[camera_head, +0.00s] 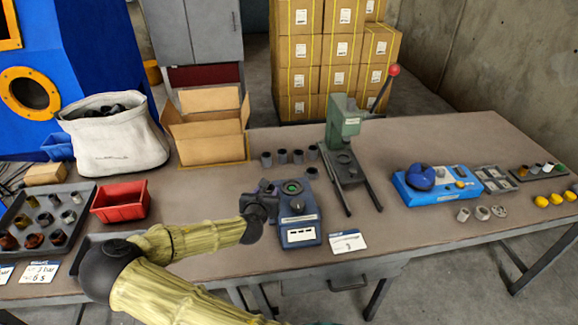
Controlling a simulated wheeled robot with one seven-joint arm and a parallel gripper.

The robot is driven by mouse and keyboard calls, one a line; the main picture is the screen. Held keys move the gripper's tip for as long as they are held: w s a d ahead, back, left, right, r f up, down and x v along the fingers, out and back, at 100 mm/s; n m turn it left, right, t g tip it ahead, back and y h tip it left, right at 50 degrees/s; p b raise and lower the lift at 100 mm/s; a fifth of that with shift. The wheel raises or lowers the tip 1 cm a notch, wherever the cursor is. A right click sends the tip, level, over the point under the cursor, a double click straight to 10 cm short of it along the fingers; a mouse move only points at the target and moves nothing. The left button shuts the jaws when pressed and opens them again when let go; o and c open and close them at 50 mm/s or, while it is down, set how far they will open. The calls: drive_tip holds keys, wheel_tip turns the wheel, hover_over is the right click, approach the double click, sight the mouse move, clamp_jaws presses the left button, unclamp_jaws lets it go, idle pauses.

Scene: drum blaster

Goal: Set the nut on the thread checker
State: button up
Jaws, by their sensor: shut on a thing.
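A small blue device (301,238), apparently the thread checker, stands on the bench at the middle. It has a green ring on top, a dark round post in front of it and a white label strip. My gripper (269,190) is at the device's left edge, beside the green ring in the picture. It is small and dark here, and its fingertips are hard to make out. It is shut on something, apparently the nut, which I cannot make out. Whether it touches the device I cannot tell.
A green press (344,130) stands right of the device, with several grey cylinders (282,157) behind. A label card (347,242) lies in front. A red bin (120,201) and a dark parts tray (84,218) are left. Another blue device (428,190) is right.

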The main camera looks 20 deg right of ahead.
drive_tip(key=d+r+m, duration=0.1)
drive_tip(key=d, duration=0.1)
drive_tip(key=w+d+r+m+g+h+p, duration=0.1)
drive_tip(key=d+r, duration=0.1)
drive_tip(key=d, duration=0.1)
drive_tip(key=w+d+r+m+g+h, duration=0.1)
drive_tip(key=d, duration=0.2)
drive_tip(key=shift+r, duration=0.35)
drive_tip(key=shift+d+r+m+g+h, duration=0.1)
drive_tip(key=shift+d+m+g+h, duration=0.2)
drive_tip(key=shift+d+g, duration=0.15)
drive_tip(key=f+b, duration=0.4)
drive_tip(key=f, duration=0.1)
drive_tip(key=shift+w+a+f+b, duration=0.15)
drive_tip(key=shift+a+f+b, duration=0.05)
drive_tip(key=shift+f+b, duration=0.15)
drive_tip(key=shift+s+d, duration=0.2)
drive_tip(key=shift+d, duration=0.05)
drive_tip(key=shift+a+p, duration=0.2)
drive_tip(key=shift+p, duration=0.25)
